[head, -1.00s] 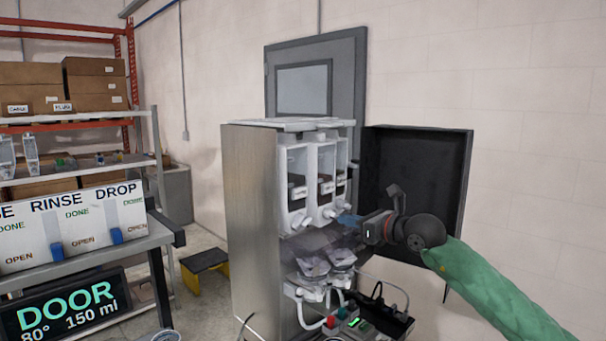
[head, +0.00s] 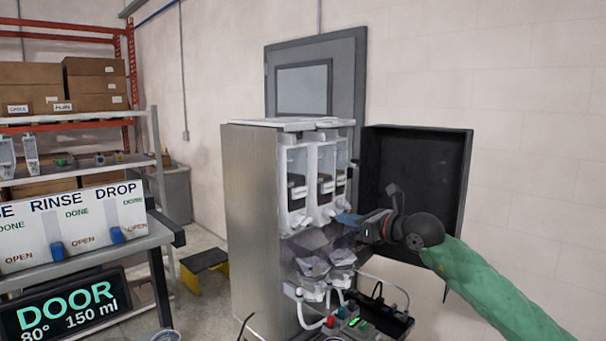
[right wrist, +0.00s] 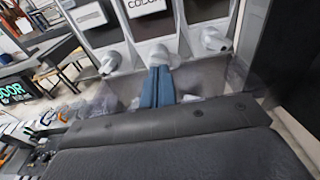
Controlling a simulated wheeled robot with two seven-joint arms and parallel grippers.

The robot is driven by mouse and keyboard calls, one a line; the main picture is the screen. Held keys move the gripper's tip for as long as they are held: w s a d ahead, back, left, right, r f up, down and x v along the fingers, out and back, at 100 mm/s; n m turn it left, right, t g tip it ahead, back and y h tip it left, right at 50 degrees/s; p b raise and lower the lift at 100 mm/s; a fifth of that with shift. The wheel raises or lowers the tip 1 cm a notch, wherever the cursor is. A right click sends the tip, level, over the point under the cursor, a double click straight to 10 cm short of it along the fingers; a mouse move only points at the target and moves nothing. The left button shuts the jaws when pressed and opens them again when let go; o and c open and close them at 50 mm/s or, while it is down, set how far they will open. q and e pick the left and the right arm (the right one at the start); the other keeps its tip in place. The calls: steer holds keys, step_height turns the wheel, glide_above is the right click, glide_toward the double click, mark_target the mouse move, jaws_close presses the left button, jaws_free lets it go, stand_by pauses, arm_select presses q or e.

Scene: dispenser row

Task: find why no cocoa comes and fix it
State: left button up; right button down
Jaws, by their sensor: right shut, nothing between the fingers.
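The dispenser (head: 253,205) is a tall steel cabinet with its dark door (head: 420,165) swung open to the right. Several clear-fronted canisters (head: 298,170) stand side by side in its upper part, each with a white spout. In the right wrist view, one canister label (right wrist: 88,14) seems to begin with "CO"; the rest is unclear. Clear bowls (head: 313,266) sit below the spouts. My right gripper (head: 347,219) has blue fingers pressed together and empty. In the right wrist view, the fingers (right wrist: 157,88) point at the middle spout (right wrist: 157,55); contact is unclear. My left gripper is not visible.
A screen (head: 68,305) reads "DOOR", "80°", "150 ml". A white board (head: 75,222) marked "RINSE" and "DROP" has blue sliders. A shelf (head: 75,175) with boxes and parts stands at the left. A yellow-black step stool (head: 203,268) is on the floor. Hoses and small fittings crowd the dispenser's lower front.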

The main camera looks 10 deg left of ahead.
steer(key=shift+w+a, duration=0.25)
steer(key=shift+a, duration=0.1)
steer(key=shift+w+a+b, duration=0.35)
steer(key=shift+w+a, duration=0.05)
steer(key=shift+a, duration=0.1)
steer(key=shift+a+b, duration=0.1)
steer(key=shift+b, duration=0.35)
